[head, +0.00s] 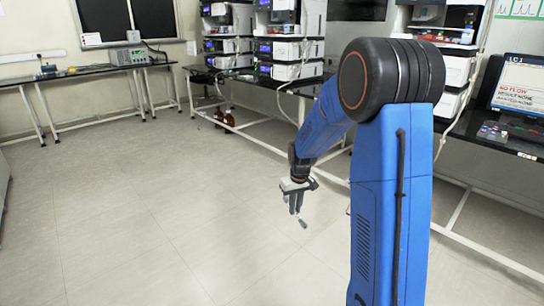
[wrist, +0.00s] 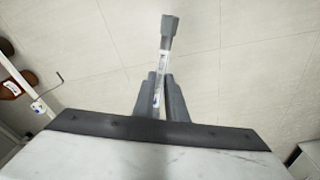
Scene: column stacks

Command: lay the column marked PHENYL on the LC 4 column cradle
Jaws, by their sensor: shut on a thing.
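My gripper (head: 296,198) hangs over open floor in the middle of the head view, below my blue arm. In the wrist view its two grey fingers (wrist: 160,84) are closed on a slim column (wrist: 164,64). The column has a grey end fitting (wrist: 169,30) and a pale, clear-looking body with a small label. The label is too small to read, so I cannot tell if it says PHENYL. The column sticks out beyond the fingertips, and its other end is hidden between them. I cannot make out the LC 4 cradle in either view.
Instrument stacks (head: 285,48) stand on a black bench at the back. Brown bottles (head: 228,117) are on the floor below it. A side bench (head: 85,73) runs along the left wall. A monitor (head: 520,85) stands on the right bench. The floor at centre left is clear.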

